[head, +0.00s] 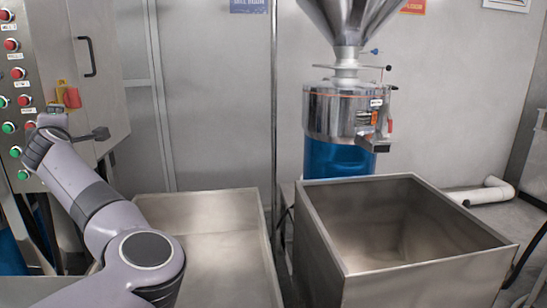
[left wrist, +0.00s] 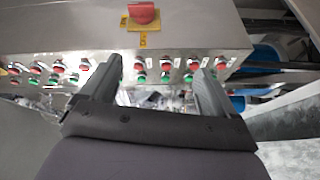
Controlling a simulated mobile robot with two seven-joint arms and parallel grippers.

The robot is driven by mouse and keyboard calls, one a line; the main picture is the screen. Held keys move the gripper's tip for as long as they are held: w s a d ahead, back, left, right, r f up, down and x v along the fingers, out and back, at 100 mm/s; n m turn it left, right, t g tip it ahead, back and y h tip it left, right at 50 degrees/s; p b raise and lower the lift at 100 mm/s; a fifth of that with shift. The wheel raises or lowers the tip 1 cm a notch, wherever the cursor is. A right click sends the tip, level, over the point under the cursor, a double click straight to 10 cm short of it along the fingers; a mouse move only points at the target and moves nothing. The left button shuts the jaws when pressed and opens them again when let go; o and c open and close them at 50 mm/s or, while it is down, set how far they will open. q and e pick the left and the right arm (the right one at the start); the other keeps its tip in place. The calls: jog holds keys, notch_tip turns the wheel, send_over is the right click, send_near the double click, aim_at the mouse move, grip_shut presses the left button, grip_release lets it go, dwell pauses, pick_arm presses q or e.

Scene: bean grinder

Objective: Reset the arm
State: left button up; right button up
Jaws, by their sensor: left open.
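My left arm reaches up from the lower left in the head view, with its wrist in front of the button panel (head: 95,25). My left gripper shows in the left wrist view (left wrist: 158,75), where its two fingers stand apart with nothing held between them. Beyond the fingers is the panel with rows of red and green buttons (left wrist: 141,77). A red knob on a yellow plate (left wrist: 143,13) is above them in that view; the knob also shows in the head view (head: 72,97). Whether a finger touches the panel is unclear. My right gripper is not in view.
A grinder with a steel hopper (head: 350,20) and blue base (head: 338,158) stands at the back. An open steel bin (head: 320,235) is in front of it, and a shallower steel bin (head: 268,240) is left of that. A white pipe (head: 485,193) lies at right.

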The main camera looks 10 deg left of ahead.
pick_arm(q)
notch_tip(320, 180, down, 11)
jog(key=s+m, duration=0.3)
jog(key=m, duration=0.5)
jog(key=s+d+f+m+t+h, duration=0.1)
jog(key=s+d+f+m+h, duration=0.25)
jog(key=d+f+m, duration=0.45)
jog(key=s+d+f+m+t+h, duration=0.15)
jog(key=d+f+m+h, duration=0.3)
jog(key=d+f, duration=0.75)
jog(key=s+d+f+m+g+h, duration=0.2)
jog(key=s+d+f+m+h, duration=0.1)
jog(key=s+d+f, duration=0.5)
jog(key=s+d+f+m+g+h, duration=0.3)
jog(key=s+d+f, duration=0.5)
jog(key=s+f, duration=0.4)
jog(key=shift+s+d+h, duration=0.3)
jog(key=shift+s+d, duration=0.05)
jog(key=shift+s, duration=0.55)
